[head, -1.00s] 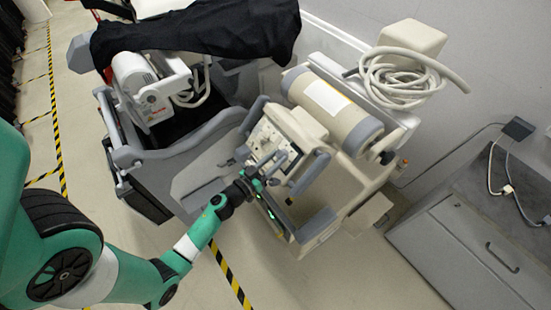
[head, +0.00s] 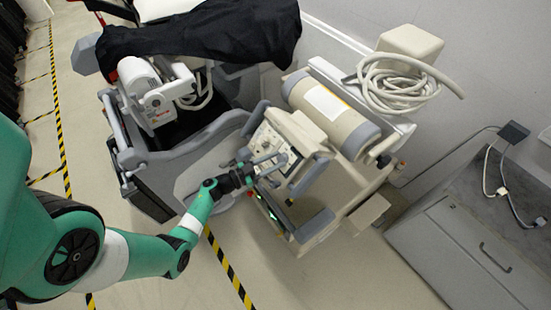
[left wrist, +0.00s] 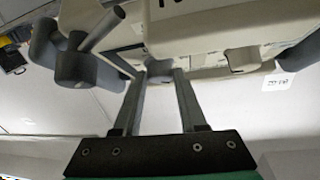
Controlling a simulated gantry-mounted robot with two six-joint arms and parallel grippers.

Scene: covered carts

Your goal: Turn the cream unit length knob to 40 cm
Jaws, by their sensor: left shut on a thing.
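The cream unit (head: 275,150) has a panel with small controls, a cream roller-like body behind it and grey handles. My left gripper (head: 256,173) is at the panel's front left edge in the head view. In the left wrist view the two fingers of my left gripper (left wrist: 158,72) reach up to the unit's cream housing (left wrist: 215,22). They are shut on a small pale piece, seemingly the length knob (left wrist: 159,67), between their tips. Its scale and setting cannot be read. My right gripper is not in view.
A grey lever and round grey post (left wrist: 76,68) stand left of the fingers in the left wrist view. A cart under a black cover (head: 205,32) stands to the left of the unit. A grey cabinet (head: 465,250) is at the right. The floor in front is clear.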

